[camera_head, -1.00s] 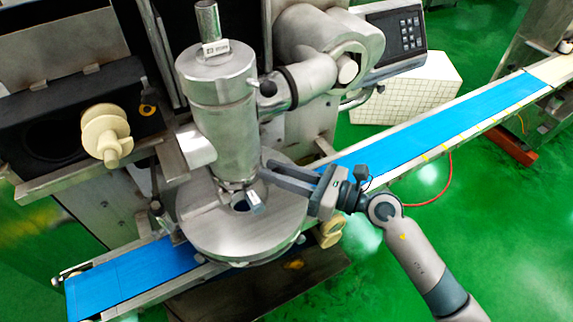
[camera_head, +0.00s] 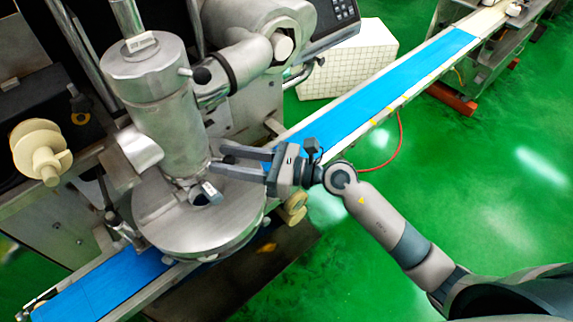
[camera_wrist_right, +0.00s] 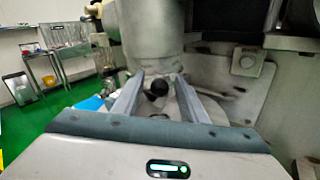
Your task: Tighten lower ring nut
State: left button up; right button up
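The vertical steel cylinder (camera_head: 160,95) of the machine stands over a round steel plate (camera_head: 205,235). The lower ring nut (camera_head: 188,182) appears to be the narrow collar at the cylinder's foot, partly hidden. A small light-grey handle (camera_head: 212,191) sticks out there. My right gripper (camera_head: 217,160) reaches in from the right, fingers open, pointing at the cylinder's lower end. In the right wrist view, the fingers (camera_wrist_right: 159,77) stand apart with a black round knob (camera_wrist_right: 158,88) between them. Whether they touch it I cannot tell. My left gripper is not in view.
A blue conveyor belt (camera_head: 385,85) runs from behind the right gripper to the upper right and out at the lower left (camera_head: 100,292). A cream knob (camera_head: 42,150) sits at left. A white tiled box (camera_head: 350,60) stands behind. Green floor is free at right.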

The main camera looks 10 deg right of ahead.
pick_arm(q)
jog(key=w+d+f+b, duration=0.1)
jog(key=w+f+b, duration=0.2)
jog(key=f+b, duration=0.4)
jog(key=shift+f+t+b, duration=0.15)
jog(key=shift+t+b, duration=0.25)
pick_arm(e)
jog(key=v, duration=1.7)
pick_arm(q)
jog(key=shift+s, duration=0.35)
